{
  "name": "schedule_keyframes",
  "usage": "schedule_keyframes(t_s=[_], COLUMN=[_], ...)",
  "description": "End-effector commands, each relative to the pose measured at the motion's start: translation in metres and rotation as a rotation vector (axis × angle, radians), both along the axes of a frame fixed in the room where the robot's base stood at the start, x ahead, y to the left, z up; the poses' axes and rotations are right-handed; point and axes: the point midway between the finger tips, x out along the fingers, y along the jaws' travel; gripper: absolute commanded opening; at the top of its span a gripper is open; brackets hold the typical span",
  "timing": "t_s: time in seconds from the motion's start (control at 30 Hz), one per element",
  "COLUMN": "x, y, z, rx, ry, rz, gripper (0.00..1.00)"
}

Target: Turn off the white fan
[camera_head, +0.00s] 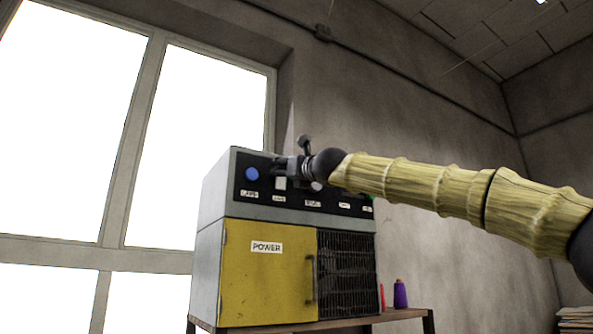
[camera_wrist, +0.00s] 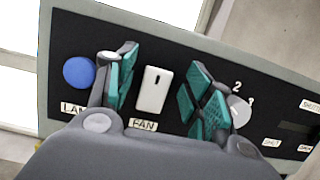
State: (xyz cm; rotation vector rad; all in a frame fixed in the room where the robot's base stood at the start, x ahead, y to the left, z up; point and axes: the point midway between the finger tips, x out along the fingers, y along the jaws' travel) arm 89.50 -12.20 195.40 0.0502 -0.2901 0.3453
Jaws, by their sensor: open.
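The white fan switch (camera_wrist: 154,90) is a small white rocker on a black panel, with a "FAN" label (camera_wrist: 143,125) below it in the wrist view. My gripper (camera_wrist: 160,88) is open, with its green-padded fingers on either side of the switch. I cannot tell whether the fingers touch the panel. In the head view my gripper (camera_head: 288,167) is at the panel of the control box (camera_head: 212,200), and the white switch (camera_head: 280,184) shows just below it. No fan itself is in view.
A blue round button (camera_wrist: 79,72) is left of the switch. A round dial (camera_wrist: 239,110) marked with numbers is to the right, partly behind a finger. Below the panel are a yellow "POWER" door (camera_head: 262,285) and a dark grille (camera_head: 346,270). A purple spool (camera_head: 400,294) stands on the table (camera_head: 405,314).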

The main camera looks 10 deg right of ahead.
Motion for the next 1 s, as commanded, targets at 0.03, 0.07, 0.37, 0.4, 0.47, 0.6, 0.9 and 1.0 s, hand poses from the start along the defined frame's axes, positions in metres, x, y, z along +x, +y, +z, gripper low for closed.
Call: schedule_keyframes(t_s=[0.03, 0.07, 0.37, 0.4, 0.47, 0.6, 0.9, 1.0], x=[-0.005, -0.008, -0.044, -0.05, -0.058, -0.075, -0.1, -0.102], y=[-0.002, -0.003, -0.018, -0.02, -0.023, -0.029, -0.038, -0.039], z=[0.0, -0.001, -0.014, -0.016, -0.018, -0.024, -0.031, -0.032], rx=[0.0, -0.001, 0.002, 0.002, 0.002, 0.002, 0.002, 0.002], ry=[-0.001, -0.002, 0.0, 0.0, -0.001, 0.0, -0.001, -0.001], rz=[0.0, -0.001, 0.001, 0.001, 0.002, 0.001, 0.001, 0.001], gripper=[0.52, 0.52, 0.52, 0.52, 0.52, 0.52, 0.52, 0.52])
